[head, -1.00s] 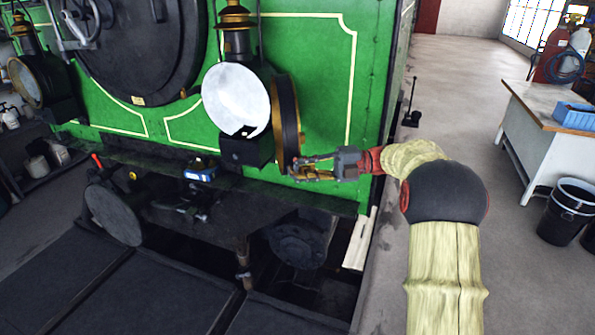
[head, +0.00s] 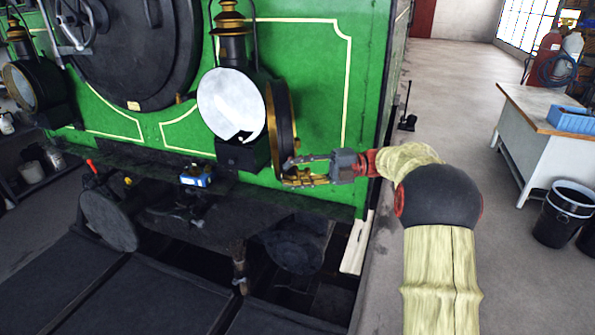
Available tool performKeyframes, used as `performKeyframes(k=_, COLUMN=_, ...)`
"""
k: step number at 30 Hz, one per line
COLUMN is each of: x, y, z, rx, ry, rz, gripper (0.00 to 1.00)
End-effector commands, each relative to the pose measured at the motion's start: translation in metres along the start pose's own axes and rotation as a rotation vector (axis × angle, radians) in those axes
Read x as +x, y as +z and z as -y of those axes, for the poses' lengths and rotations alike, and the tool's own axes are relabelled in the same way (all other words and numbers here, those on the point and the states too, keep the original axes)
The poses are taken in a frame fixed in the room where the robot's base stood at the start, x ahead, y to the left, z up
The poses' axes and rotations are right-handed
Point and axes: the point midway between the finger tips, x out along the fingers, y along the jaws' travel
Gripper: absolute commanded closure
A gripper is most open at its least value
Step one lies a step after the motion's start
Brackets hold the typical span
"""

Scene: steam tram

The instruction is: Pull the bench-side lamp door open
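The bench-side lamp (head: 232,62) is the right-hand one on the green front of the tram. Its white round face (head: 231,104) is uncovered. Its round door (head: 281,124), dark with a brass rim, stands swung out at the lamp's right side, seen nearly edge-on. My gripper (head: 288,171) reaches in from the right at the door's lower edge. Its two fingers are apart, one above the other, with a gap between them. The tips overlap the rim in the picture; whether they touch it I cannot tell.
A second lamp (head: 33,84) is at the far left. A buffer (head: 108,219) and dark hardware lie below the front beam. A workbench (head: 534,128) with a blue tray (head: 574,118) and a black bin (head: 564,213) stand at right.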

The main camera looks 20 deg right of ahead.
Motion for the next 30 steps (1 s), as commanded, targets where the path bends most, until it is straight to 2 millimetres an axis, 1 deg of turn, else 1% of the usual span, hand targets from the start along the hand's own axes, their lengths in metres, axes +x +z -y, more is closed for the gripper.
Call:
performKeyframes(k=4, x=-0.002, y=0.0, z=0.001, rx=0.002, ry=0.0, rz=0.0, gripper=0.68)
performKeyframes(k=7, x=-0.011, y=0.001, z=0.002, rx=0.002, ry=0.0, rz=0.001, gripper=0.68)
performKeyframes(k=15, x=-0.054, y=0.0, z=0.0, rx=0.0, ry=0.001, rz=0.003, gripper=0.68)
performKeyframes(k=19, x=-0.069, y=0.0, z=-0.001, rx=0.0, ry=0.001, rz=0.001, gripper=0.68)
performKeyframes(k=24, x=-0.077, y=-0.001, z=-0.001, rx=0.0, ry=0.001, rz=0.0, gripper=0.68)
performKeyframes(k=30, x=-0.077, y=-0.001, z=-0.001, rx=0.0, ry=0.001, rz=0.0, gripper=0.68)
